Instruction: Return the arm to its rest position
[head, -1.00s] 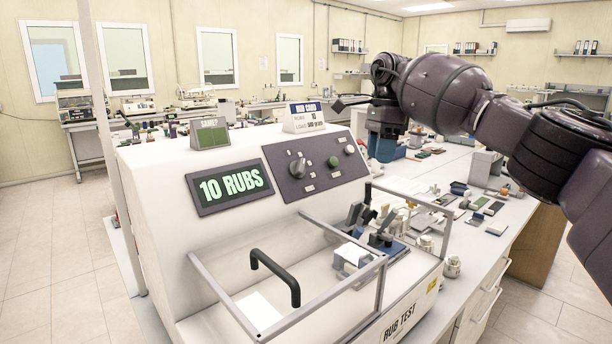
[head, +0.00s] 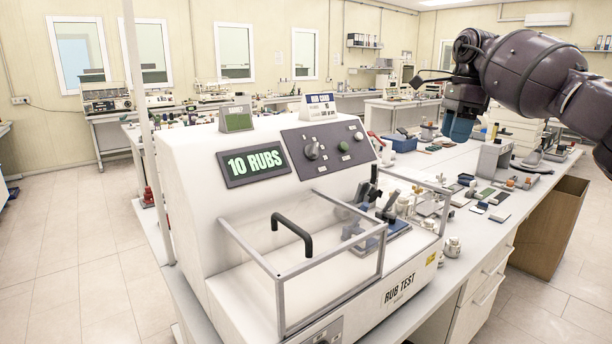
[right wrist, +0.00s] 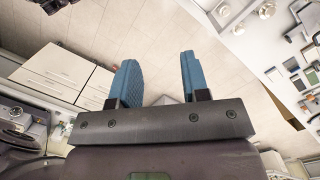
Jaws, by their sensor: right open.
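My right arm comes in from the right in the head view and is raised over the bench. Its gripper (head: 459,127) points down at the far side of the bench, with blue finger pads. In the right wrist view the two blue fingers (right wrist: 157,85) stand apart with nothing between them, and floor tiles show beyond. The white rub test machine (head: 200,200) stands in front of me, its display reading "10 RUBS". Its clear guard with a black handle (head: 293,230) is at the front. My left gripper is not in view.
The bench (head: 470,220) right of the machine holds several small samples and parts. A blue bin (head: 403,143) stands behind the machine. A brown box (head: 548,228) is on the floor at the right. Open floor (head: 70,255) lies to the left.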

